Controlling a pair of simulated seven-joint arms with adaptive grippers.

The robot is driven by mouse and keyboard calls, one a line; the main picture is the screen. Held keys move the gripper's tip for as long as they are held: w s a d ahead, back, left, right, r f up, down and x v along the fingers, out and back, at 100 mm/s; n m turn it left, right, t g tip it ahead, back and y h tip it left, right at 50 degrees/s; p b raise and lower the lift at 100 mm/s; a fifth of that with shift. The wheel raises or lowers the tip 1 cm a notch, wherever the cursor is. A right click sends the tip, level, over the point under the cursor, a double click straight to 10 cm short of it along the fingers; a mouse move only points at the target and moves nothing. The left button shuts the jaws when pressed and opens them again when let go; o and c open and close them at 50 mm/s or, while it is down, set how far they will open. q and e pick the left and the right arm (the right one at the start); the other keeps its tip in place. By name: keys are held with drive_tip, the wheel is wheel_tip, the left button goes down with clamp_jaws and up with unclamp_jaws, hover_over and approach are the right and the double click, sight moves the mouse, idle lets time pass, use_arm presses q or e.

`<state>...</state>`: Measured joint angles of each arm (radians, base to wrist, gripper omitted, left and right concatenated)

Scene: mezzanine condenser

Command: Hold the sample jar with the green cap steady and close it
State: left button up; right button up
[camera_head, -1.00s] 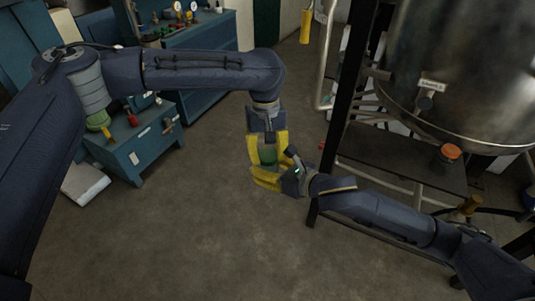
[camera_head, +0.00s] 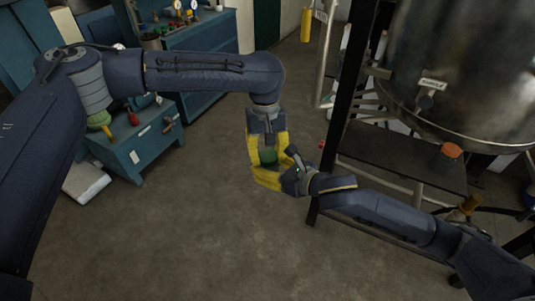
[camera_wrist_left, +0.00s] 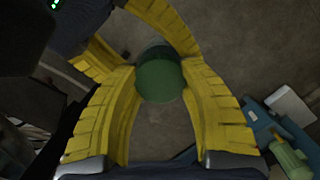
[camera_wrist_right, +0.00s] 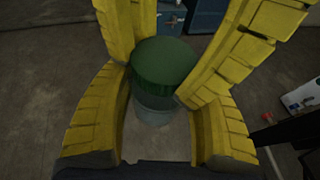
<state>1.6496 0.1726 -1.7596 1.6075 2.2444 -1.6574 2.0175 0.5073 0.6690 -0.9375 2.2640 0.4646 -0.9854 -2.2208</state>
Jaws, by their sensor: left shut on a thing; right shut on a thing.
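The sample jar's green cap (camera_head: 267,157) is between the yellow fingers of my two grippers, which meet mid-air. My left gripper (camera_head: 268,148) comes down from above and is shut on the cap, seen in the left wrist view (camera_wrist_left: 159,80). My right gripper (camera_head: 270,179) is shut around the clear jar body (camera_wrist_right: 154,112), directly against the cap's lower side in the right wrist view. Cap (camera_wrist_right: 165,62) and jar look roughly in line. The fingers hide much of the jar, and I cannot tell how tightly the cap sits.
A blue tool cabinet (camera_head: 140,148) and a blue bench (camera_head: 195,75) stand at the left and back. A steel tank (camera_head: 465,75) on a dark frame (camera_head: 342,110) stands close at right, near my right arm. An orange-capped item (camera_head: 451,151) sits on its shelf. Floor below is clear.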

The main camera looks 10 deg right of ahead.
use_arm(q)
drive_tip(key=shift+a+f, duration=0.1)
drive_tip(key=shift+f, duration=0.35)
drive_tip(key=shift+c, duration=0.2)
drive_tip(key=o, duration=0.8)
drive_tip(key=shift+s, duration=0.1)
drive_tip(key=shift+r, duration=2.45)
drive_tip(key=shift+o, duration=0.3)
